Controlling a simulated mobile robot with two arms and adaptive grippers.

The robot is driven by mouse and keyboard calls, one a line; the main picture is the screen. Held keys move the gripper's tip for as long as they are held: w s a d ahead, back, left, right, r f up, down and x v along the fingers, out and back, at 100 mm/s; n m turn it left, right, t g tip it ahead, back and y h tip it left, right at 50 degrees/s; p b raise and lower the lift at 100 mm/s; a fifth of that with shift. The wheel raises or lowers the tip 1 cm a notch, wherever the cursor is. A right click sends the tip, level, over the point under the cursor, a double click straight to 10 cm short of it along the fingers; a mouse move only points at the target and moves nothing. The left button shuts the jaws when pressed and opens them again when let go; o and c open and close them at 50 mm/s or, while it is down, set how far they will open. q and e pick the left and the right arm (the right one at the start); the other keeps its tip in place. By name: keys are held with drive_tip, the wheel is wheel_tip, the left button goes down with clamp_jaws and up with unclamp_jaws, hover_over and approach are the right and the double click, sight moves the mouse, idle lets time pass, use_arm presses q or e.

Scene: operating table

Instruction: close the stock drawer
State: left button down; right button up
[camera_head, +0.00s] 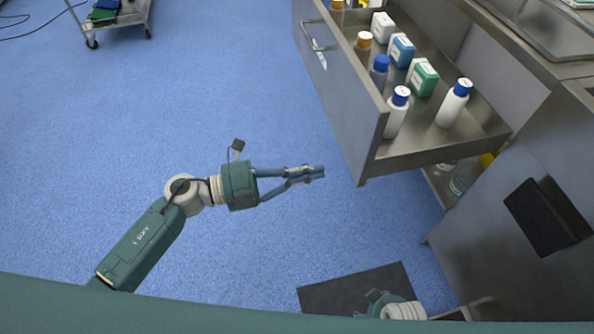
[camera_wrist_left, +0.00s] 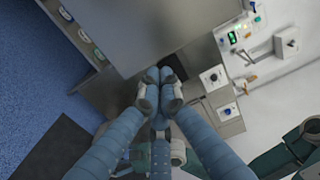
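The stock drawer (camera_head: 345,90) is pulled out of a grey metal cabinet in the head view. Its front panel faces left and carries a bar handle (camera_head: 318,38). Several bottles and small boxes stand inside. My left gripper (camera_head: 318,172) is over the floor, left of and apart from the drawer's lower front corner, pointing right. Its fingers are together with nothing between them; the left wrist view also shows the fingertips (camera_wrist_left: 160,76) meeting, in front of grey metal surfaces. Part of my right arm shows at the bottom of the head view, but its fingers cannot be made out.
The cabinet (camera_head: 470,215) fills the right side, with bottles on a lower shelf (camera_head: 440,180) under the drawer. A dark mat (camera_head: 335,293) lies on the floor. A small trolley (camera_head: 125,18) stands at the top left. The blue floor left of the drawer is clear.

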sight(362, 161)
use_arm(q)
drive_tip(key=x, duration=0.8)
drive_tip(key=shift+w+d, duration=0.1)
drive_tip(key=shift+d, duration=0.15)
